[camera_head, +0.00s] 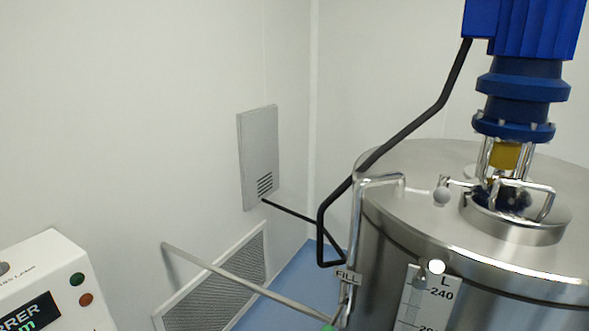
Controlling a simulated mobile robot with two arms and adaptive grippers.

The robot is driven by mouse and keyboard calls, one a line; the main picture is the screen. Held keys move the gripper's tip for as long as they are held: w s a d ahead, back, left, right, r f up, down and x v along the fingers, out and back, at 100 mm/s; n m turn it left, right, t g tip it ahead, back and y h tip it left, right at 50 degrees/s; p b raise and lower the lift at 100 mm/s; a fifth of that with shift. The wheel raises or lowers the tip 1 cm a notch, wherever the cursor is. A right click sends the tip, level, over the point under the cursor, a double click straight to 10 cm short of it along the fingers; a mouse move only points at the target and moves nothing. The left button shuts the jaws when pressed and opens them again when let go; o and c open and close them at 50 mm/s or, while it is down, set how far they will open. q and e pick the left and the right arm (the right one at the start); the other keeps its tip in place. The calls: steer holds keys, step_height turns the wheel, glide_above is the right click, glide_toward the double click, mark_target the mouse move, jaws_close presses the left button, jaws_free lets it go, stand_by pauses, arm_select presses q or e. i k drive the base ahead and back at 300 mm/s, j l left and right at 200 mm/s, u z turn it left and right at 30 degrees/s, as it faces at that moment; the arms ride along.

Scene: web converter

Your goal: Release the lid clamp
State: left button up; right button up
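A large steel tank (385,262) stands at the right, with a flat steel lid (420,160) on top. On the lid is a raised round flange (515,232) beneath a blue motor (525,45). A small lever with a grey ball knob (441,196) sits at the flange's left side. A white ball (437,267) shows at the tank's front rim, above the level scale (425,297). I cannot tell for sure which of these is the lid clamp. Neither of my grippers is in view.
A control box (50,285) with green and red buttons stands at the lower left. A black cable (400,135) hangs from the motor. Blue floor (285,285) shows between wall and tank.

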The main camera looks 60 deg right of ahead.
mark_target(442, 195)
steer(key=z, duration=2.7)
